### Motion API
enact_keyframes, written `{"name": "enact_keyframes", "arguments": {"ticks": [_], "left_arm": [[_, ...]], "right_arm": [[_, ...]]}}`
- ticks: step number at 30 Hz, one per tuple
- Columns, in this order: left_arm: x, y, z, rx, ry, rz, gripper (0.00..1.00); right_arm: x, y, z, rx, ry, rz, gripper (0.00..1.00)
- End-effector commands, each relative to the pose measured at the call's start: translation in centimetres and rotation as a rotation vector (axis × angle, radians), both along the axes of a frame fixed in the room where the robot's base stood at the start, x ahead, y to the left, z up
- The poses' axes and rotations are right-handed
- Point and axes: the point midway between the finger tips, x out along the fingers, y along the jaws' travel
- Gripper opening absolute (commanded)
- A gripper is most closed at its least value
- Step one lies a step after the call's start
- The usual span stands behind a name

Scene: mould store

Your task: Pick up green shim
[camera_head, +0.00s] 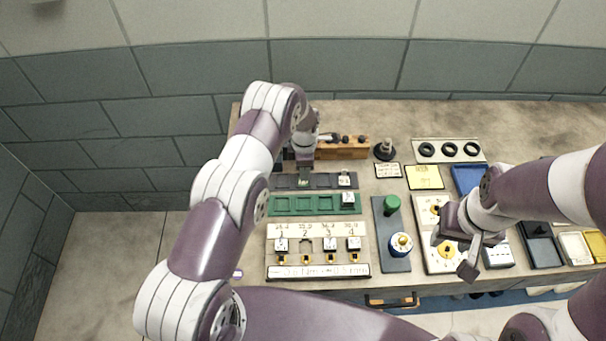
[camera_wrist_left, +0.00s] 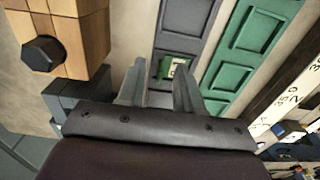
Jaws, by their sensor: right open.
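The green shim (camera_head: 304,182), small with a pale mark on it, lies in a compartment of the dark grey tray (camera_head: 328,181). In the left wrist view the shim (camera_wrist_left: 174,68) shows beyond and between my fingertips, partly hidden by one finger. My left gripper (camera_head: 303,168) is over the left part of that tray, pointing down. In the left wrist view my left gripper (camera_wrist_left: 158,75) has its fingers apart, with nothing visibly clamped. My right gripper (camera_head: 456,254) is open and empty over the right side of the bench, away from the shim.
A green tray (camera_head: 314,212) lies just in front of the dark tray. A wooden block rack (camera_head: 345,150) stands close behind my left gripper. A numbered board (camera_head: 318,231) with small blocks is nearer. A green knob (camera_head: 392,203) and a blue-white round part (camera_head: 401,244) stand to the right.

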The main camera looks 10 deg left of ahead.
Motion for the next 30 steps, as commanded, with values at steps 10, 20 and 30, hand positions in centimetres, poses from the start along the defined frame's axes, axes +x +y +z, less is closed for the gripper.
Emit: {"name": "enact_keyframes", "arguments": {"ticks": [10,20,30], "left_arm": [[0.0,0.0,0.0,0.0,0.001,0.0,0.0],[0.0,0.0,0.2,0.0,0.0,0.0,0.0],[0.3,-1.5,4.4,0.0,-0.003,-0.005,0.0]], "right_arm": [[0.0,0.0,-0.1,0.0,0.0,0.0,0.44],[0.0,0.0,-0.3,0.0,0.0,0.0,0.44],[0.0,0.0,-3.4,0.0,0.0,0.0,0.44]]}}
